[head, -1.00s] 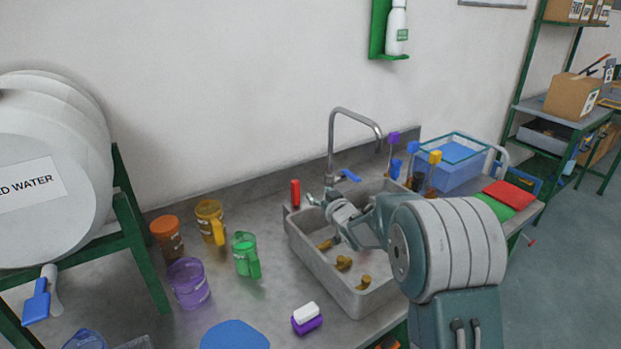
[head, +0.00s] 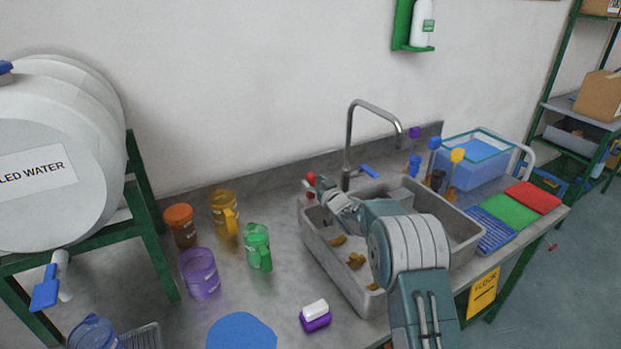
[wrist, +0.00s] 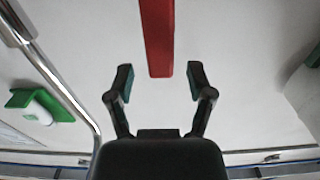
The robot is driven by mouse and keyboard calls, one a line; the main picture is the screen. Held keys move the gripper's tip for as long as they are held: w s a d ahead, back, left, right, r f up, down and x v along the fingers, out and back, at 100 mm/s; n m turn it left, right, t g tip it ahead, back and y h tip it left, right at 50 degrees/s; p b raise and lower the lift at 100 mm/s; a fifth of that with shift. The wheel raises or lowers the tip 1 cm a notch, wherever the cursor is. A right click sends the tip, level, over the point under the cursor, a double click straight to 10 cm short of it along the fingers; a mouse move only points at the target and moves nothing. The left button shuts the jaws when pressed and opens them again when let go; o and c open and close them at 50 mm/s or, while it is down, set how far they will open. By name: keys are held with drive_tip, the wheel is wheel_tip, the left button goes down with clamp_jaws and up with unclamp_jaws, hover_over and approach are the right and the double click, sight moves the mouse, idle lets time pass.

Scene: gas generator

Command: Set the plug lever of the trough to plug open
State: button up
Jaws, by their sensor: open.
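The trough (head: 337,273) is a grey sink set into the counter. Its red plug lever (head: 310,180) stands up at the back left corner, partly covered by my gripper (head: 320,187) in the head view. In the wrist view the lever is a red bar (wrist: 157,38) coming down from the top edge. Its near end lies between the tips of my gripper (wrist: 160,76), with clear space on both sides. The fingers are open and hold nothing. The plug itself cannot be made out.
Coloured jugs, including a green one (head: 257,247), stand left of the trough. Brown pieces (head: 356,261) lie in the trough.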

drive_tip(key=shift+x, duration=1.4)
drive_tip(key=shift+s, duration=0.1)
clamp_jaws()
